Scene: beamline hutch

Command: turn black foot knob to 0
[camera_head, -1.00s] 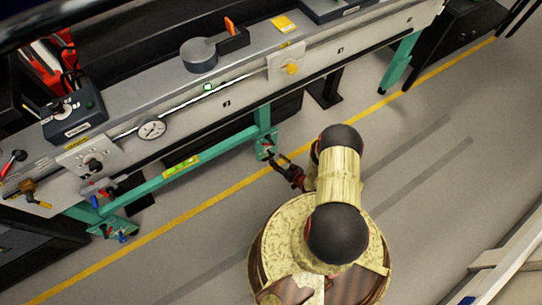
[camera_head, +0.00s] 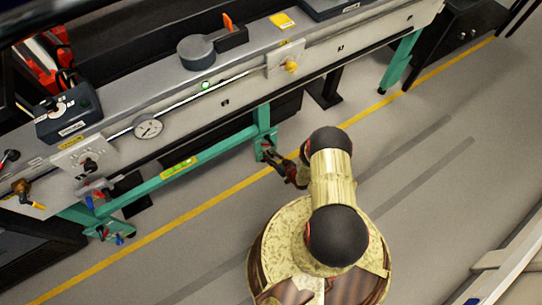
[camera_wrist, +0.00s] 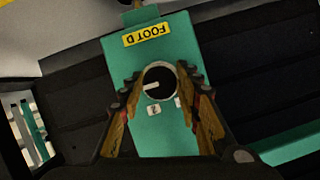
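The black foot knob (camera_wrist: 159,80) sits on a green foot plate (camera_wrist: 165,138) under a yellow label reading "FOOT D", which appears upside down in the wrist view. The knob's white pointer mark points left in that view. A small white tag with a mark is beside it; a second tag is partly hidden by a finger. My gripper (camera_wrist: 162,98) is open, with one finger on each side of the knob and gaps visible between. In the head view my gripper (camera_head: 274,157) is at the green foot (camera_head: 264,143) below the bench; the knob is too small to make out there.
The long grey bench (camera_head: 225,107) carries a gauge (camera_head: 148,127), a yellow knob (camera_head: 291,66) and a dark control box (camera_head: 68,113). A green crossbar (camera_head: 150,186) runs left from the foot. Open floor (camera_head: 440,170) lies to the right.

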